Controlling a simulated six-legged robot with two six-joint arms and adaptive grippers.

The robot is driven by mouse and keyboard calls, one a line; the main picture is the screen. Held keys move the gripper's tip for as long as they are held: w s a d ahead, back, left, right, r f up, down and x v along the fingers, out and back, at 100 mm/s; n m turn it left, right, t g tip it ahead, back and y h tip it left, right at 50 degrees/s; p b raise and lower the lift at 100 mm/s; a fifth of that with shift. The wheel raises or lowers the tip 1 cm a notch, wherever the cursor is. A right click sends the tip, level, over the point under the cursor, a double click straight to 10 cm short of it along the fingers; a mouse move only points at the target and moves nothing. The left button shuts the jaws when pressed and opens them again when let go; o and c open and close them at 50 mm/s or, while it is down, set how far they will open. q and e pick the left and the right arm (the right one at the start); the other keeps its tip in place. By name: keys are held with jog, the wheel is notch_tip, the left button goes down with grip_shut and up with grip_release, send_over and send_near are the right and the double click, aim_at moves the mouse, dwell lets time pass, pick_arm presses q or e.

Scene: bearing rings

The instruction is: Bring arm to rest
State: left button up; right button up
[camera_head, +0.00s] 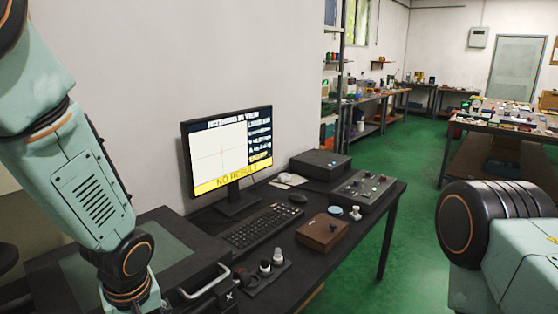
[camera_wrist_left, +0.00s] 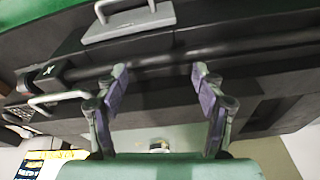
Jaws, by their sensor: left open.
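My left arm (camera_head: 85,175) comes down at the left of the head view, and its gripper is below the frame there. In the left wrist view my left gripper (camera_wrist_left: 159,84) is open, with two purple-padded fingers spread and nothing between them. Behind the fingers are a dark bench edge and a long dark bar (camera_wrist_left: 230,47). My right arm (camera_head: 500,232) shows at the right edge of the head view, and its gripper is out of view.
A black bench holds a monitor (camera_head: 228,149) reading NO RESULT, a keyboard (camera_head: 262,226), a control box (camera_head: 362,190), a brown box (camera_head: 322,231) and a grey-handled dark case (camera_head: 205,283). In the wrist view, a grey handle (camera_wrist_left: 130,20) lies beyond the fingers. Green floor (camera_head: 400,250) is clear.

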pick_arm(q)
jog(key=s+d+f+m+g+h+b, duration=0.1)
jog(key=s+f+m+b, duration=0.5)
jog(key=s+f, duration=1.9)
notch_tip(320, 180, down, 2)
jog(key=shift+s+d+f+m+g+h+b, duration=0.1)
jog(key=shift+s+d+m+g+h+b, duration=0.2)
jog(key=shift+m, duration=0.4)
jog(key=shift+w+a, duration=0.1)
jog(key=shift+w, duration=0.15)
jog(key=shift+s, duration=0.15)
